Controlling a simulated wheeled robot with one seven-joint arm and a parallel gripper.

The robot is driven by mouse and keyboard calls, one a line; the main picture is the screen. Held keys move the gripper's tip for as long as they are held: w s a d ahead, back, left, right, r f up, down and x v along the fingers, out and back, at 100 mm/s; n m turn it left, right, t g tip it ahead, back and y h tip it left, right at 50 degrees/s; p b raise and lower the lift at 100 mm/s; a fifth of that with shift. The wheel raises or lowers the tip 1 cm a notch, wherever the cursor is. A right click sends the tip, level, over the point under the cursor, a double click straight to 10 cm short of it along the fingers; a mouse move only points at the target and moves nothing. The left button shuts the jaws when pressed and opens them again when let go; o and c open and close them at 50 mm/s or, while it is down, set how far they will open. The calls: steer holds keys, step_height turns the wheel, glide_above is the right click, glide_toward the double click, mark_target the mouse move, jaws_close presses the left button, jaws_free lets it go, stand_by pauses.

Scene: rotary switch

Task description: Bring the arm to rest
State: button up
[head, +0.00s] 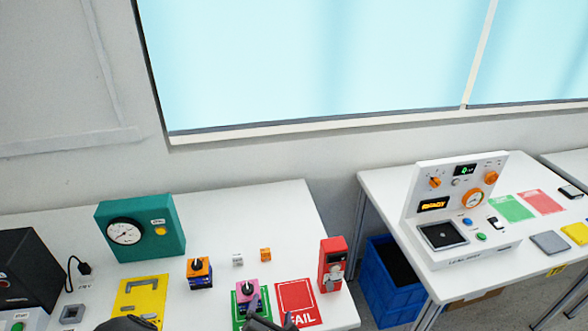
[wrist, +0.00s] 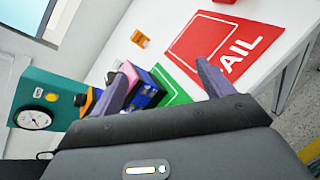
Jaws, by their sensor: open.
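My gripper (head: 272,313) is at the bottom of the head view, low over the front of the near table. In the wrist view its two grey-purple fingers (wrist: 163,85) are spread apart with nothing between them. A pink-topped switch box (head: 247,287) with a black knob stands on the green mat (head: 238,316), just beyond the gripper. It shows beside the left finger in the wrist view, partly hidden. An orange-topped blue switch box (head: 199,270) with a black knob stands farther back, apart from the gripper.
The red FAIL mat (head: 296,301) lies right of the green one. A red device (head: 333,265) stands at the table's right edge. A teal gauge box (head: 140,228), yellow plate (head: 140,298) and small orange block (head: 265,254) are also there. A blue bin (head: 393,285) stands between the tables.

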steer(key=shift+d+r+m+g+h, duration=0.1)
steer(key=shift+d+m+g+h, duration=0.25)
steer(key=shift+m, duration=0.65)
steer(key=d+m+g, duration=0.1)
steer(key=m, duration=0.1)
steer(key=d+m+g, duration=0.1)
steer(key=m, duration=0.1)
steer(key=w+d+m+g, duration=0.1)
steer(key=d+m+g, duration=0.1)
steer(key=m, duration=0.1)
steer(key=shift+r+h, duration=0.1)
steer(key=shift+h, duration=0.15)
steer(key=s+d+r+m+g+y+p, duration=0.1)
steer(key=s+d+r+m+g, duration=0.2)
steer(key=d+r+m, duration=0.5)
steer(key=s+d+r+m+g+y+p, duration=0.1)
steer(key=s+d+r+m+g, duration=0.2)
steer(key=d+r+m, duration=0.6)
steer(key=s+r+m, duration=0.1)
steer(key=m, duration=0.2)
steer(key=shift+s+d+r+g, duration=0.2)
steer(key=shift+s+r+g, duration=0.15)
steer(key=shift+s+r, duration=0.05)
